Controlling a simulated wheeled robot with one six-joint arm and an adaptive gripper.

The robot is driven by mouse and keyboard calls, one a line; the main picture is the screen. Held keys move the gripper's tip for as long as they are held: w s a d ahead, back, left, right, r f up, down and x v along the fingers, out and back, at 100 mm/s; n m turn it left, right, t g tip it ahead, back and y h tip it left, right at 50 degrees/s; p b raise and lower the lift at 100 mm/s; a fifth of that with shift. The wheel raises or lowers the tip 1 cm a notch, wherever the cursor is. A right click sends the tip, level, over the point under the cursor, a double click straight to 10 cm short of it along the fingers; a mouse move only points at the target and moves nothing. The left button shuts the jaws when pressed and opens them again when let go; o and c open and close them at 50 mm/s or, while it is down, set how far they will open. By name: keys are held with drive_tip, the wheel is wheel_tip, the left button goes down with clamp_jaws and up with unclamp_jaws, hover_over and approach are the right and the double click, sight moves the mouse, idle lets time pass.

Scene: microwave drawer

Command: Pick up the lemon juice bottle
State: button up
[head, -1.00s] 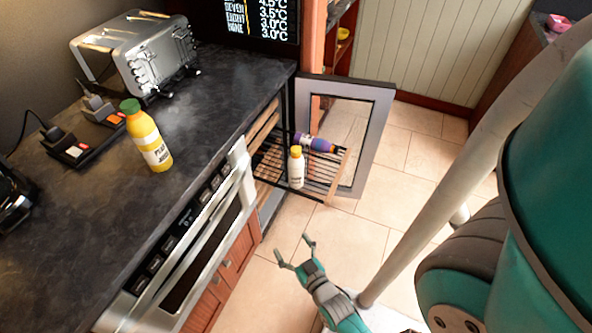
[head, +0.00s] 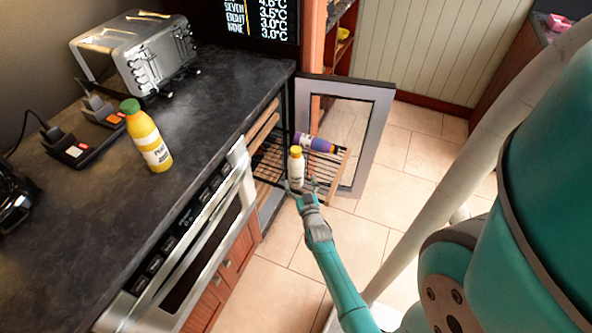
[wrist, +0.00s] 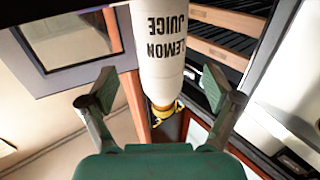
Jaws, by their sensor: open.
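The lemon juice bottle (head: 296,169) is white with a yellow cap and stands upright on the pulled-out wire rack (head: 326,186) in the head view. In the wrist view the bottle (wrist: 163,55) appears upside down, with its label reading LEMON JUICE. My gripper (head: 302,186) is open at the near side of the bottle, low down in the head view. In the wrist view its two fingers (wrist: 165,93) are spread to the left and right of the bottle, with gaps on both sides. I cannot tell whether anything touches the bottle's near face.
A purple bottle (head: 314,142) lies on the rack behind the lemon juice. The open framed door (head: 378,120) stands to the right of the rack. The counter (head: 215,95) at left holds a yellow bottle (head: 150,142) and a toaster (head: 140,55).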

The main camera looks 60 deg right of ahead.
sight(298, 175)
drive_tip(key=shift+r+x, duration=0.15)
drive_tip(key=shift+x, duration=1.35)
drive_tip(key=shift+r+x, duration=0.15)
drive_tip(key=shift+x, duration=1.3)
drive_tip(key=shift+w, duration=0.1)
